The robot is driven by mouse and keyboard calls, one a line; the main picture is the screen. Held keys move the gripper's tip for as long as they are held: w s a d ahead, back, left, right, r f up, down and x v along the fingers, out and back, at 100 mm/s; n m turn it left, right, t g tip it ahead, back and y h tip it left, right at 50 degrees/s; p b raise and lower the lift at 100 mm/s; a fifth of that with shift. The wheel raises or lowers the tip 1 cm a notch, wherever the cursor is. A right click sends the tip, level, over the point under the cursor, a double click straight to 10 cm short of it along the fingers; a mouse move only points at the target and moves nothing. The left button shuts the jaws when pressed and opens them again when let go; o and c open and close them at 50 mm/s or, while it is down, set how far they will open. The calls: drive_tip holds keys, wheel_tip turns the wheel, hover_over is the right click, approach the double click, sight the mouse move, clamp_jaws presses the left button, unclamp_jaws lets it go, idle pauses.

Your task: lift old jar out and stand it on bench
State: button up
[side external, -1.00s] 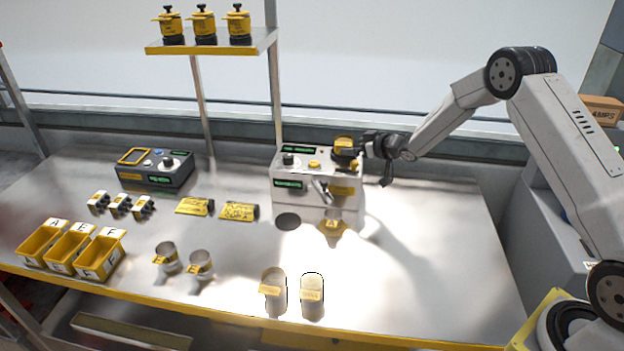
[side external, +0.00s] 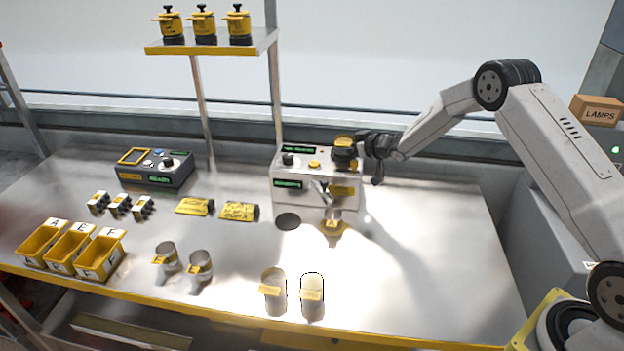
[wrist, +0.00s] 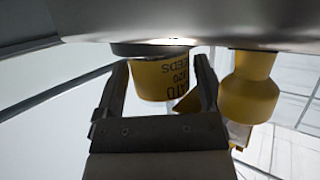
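The old jar (side external: 343,143), yellow and dark, stands in the top right of the white machine (side external: 290,205). In the wrist view the jar (wrist: 158,82) shows as a yellow body with upside-down "SEEDS" lettering and a dark rim. My gripper (side external: 362,148) comes at it level from the right. In the wrist view my gripper (wrist: 162,75) has its two fingers spread on either side of the jar; whether either finger touches it is unclear. The jar's lower part is hidden in the side view. The bench (side external: 430,250) lies below.
A yellow funnel-like part (wrist: 248,92) is close beside the right finger in the wrist view. Several glass cups (side external: 272,282) stand along the front. Yellow packets (side external: 238,211) and yellow bins (side external: 100,255) lie left. The bench right of the machine is clear.

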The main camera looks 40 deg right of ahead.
drive_tip(key=c, duration=1)
drive_tip(key=shift+o, duration=0.2)
drive_tip(key=shift+r, duration=0.15)
drive_tip(key=shift+r, duration=0.8)
drive_tip(key=s+a+r, duration=0.2)
drive_tip(key=s+r, duration=0.9)
drive_tip(key=s, duration=0.2)
drive_tip(key=shift+s+a, duration=0.15)
drive_tip(key=shift+s, duration=0.25)
